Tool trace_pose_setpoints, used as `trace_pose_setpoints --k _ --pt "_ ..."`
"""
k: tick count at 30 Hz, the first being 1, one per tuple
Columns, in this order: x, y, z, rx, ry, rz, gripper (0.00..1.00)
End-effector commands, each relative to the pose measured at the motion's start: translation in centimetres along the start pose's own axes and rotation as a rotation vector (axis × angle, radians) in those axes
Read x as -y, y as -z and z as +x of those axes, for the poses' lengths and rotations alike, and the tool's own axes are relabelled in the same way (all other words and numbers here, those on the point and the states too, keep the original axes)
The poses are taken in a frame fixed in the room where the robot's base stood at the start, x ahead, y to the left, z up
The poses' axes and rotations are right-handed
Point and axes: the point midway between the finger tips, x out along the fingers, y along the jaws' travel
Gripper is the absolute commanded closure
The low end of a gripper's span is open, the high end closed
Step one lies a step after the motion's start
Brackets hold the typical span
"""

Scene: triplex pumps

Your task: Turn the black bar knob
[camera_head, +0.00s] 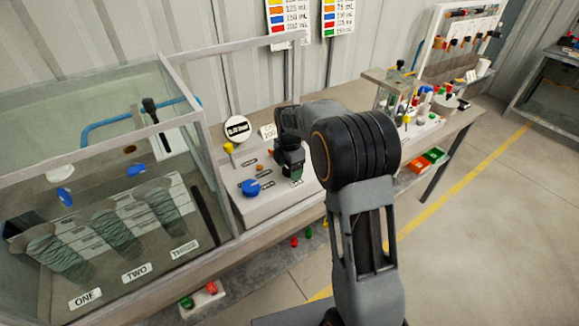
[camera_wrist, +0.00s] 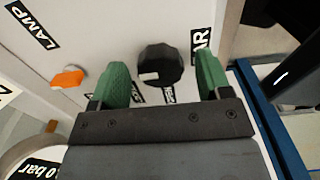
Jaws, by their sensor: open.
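The black bar knob (camera_wrist: 160,66) is a dark, faceted round knob with a small white mark, on a white panel in the wrist view. A partly covered label ending in "AR" (camera_wrist: 201,40) is beside it. My gripper (camera_wrist: 162,72) is open, with one green finger to the left of the knob and one to the right. I cannot tell how deep the fingertips reach.
An orange knob (camera_wrist: 68,77) is left of my gripper, near the LAMP label (camera_wrist: 33,25). A clear-walled tank (camera_head: 100,140) stands close on the left.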

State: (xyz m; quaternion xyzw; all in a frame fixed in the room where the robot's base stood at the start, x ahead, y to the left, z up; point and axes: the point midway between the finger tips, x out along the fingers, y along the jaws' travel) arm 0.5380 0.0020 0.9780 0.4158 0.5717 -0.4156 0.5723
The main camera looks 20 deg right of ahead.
Motion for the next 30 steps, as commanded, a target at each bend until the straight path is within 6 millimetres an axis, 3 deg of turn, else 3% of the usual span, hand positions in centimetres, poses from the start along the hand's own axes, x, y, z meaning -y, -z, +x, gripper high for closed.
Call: trace_pose_setpoints --k 5,21,30 --pt "0.0 0.0 -0.8 0.0 -0.001 0.0 0.29" --pt "0.0 -0.1 -10.8 0.001 -0.003 0.001 0.29" --pt "0.0 -0.1 -13.6 0.0 -0.001 0.001 0.29"
